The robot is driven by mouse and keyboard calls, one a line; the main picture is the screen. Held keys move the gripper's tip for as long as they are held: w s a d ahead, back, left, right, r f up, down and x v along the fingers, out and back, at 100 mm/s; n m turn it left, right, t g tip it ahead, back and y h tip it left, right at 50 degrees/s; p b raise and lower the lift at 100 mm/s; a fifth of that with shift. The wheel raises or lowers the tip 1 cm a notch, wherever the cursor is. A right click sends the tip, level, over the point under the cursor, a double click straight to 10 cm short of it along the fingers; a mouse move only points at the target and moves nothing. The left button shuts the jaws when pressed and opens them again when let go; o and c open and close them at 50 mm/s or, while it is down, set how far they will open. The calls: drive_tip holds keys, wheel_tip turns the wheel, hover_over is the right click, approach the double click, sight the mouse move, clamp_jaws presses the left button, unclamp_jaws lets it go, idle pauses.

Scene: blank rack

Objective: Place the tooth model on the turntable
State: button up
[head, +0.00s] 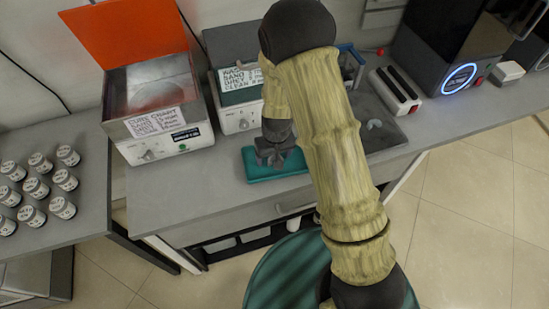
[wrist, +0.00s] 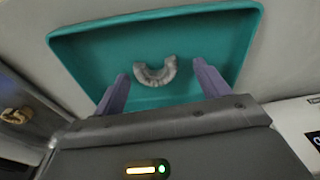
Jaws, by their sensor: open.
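The tooth model (wrist: 155,74) is a grey horseshoe-shaped piece lying in a teal tray (wrist: 92,48). In the head view the tray (head: 262,174) sits near the front edge of the bench, and my gripper hides the model. My gripper (head: 272,160) is over the tray, pointing down. In the wrist view its two fingers (wrist: 162,85) are spread and empty, with the model between and just beyond their tips, apart from them. A round plate that looks like the turntable (head: 172,92) is inside the metal box with the raised orange lid, left of my gripper.
The box (head: 165,140) has its orange lid (head: 125,35) open. A second labelled machine (head: 237,105) stands behind my gripper. Several small jars (head: 36,188) stand on the left table. A black device (head: 440,50) is at the right. Bare bench lies left of the tray.

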drive_tip(key=shift+d, duration=0.15)
drive_tip(key=c, duration=1.1)
drive_tip(key=shift+c, duration=0.2)
drive_tip(key=shift+w+r, duration=0.1)
drive_tip(key=shift+r, duration=0.2)
wheel_tip(320, 180, up, 10)
drive_tip(key=shift+f, duration=0.25)
